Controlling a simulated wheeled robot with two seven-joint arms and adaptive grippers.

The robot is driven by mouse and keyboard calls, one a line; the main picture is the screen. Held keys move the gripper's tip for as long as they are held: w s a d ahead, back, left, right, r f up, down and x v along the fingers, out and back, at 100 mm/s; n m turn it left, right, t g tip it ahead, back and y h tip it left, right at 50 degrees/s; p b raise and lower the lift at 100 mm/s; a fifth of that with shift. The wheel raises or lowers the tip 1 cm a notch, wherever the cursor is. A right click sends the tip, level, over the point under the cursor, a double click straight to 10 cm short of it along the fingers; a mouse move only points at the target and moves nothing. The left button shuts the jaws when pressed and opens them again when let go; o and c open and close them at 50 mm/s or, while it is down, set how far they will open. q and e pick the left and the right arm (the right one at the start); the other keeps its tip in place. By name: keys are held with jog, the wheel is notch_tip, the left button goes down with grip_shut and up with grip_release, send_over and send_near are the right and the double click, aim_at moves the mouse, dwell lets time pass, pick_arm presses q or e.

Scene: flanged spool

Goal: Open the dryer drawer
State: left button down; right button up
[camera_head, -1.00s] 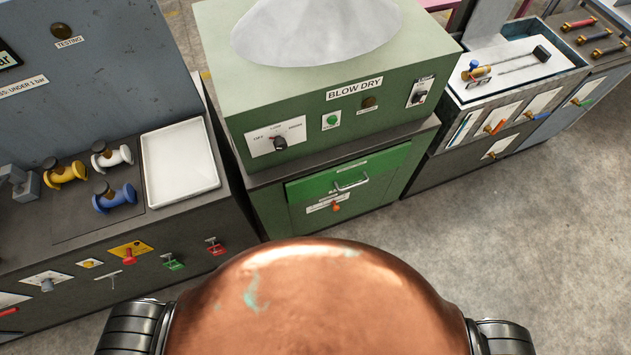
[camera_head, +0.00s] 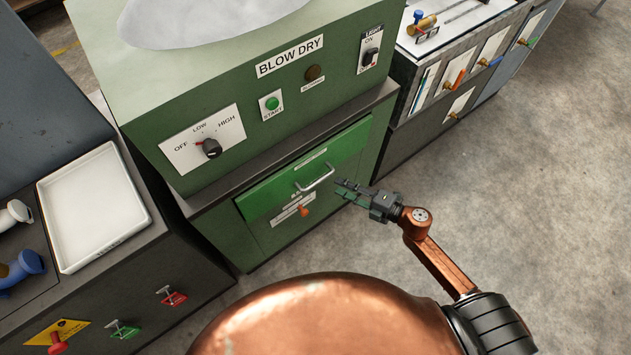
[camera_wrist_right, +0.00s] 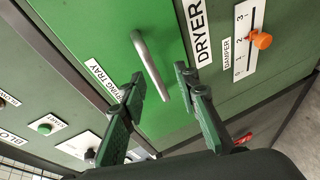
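The dryer drawer (camera_head: 262,199) is a bright green panel, shut, in the front of the green blow-dry cabinet. Its pale metal bar handle (camera_head: 317,181) sticks out from its middle. My right gripper (camera_head: 339,189) is just right of the handle in the head view, with its fingers apart. In the right wrist view, the two green-padded fingers (camera_wrist_right: 160,76) point at the drawer front (camera_wrist_right: 115,25), and the handle (camera_wrist_right: 149,62) shows between them. They do not appear closed on it. My left gripper is out of view.
Below the drawer is an orange damper knob (camera_head: 304,211). The dryer top carries a speed dial (camera_head: 210,148) and a green start button (camera_head: 272,103). A white tray (camera_head: 95,205) is on the left bench. Grey floor to the right is open.

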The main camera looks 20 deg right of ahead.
aim_at(319, 180)
jog(key=shift+n+y, duration=0.5)
jog(key=shift+n, duration=0.3)
jog(key=w+a, duration=0.1)
jog(key=a, duration=0.1)
jog(key=w+a+b, duration=0.1)
jog(key=w+a, duration=0.3)
jog(key=a, duration=0.1)
jog(key=shift+a, duration=0.1)
jog(key=shift+c, duration=0.6)
grip_shut()
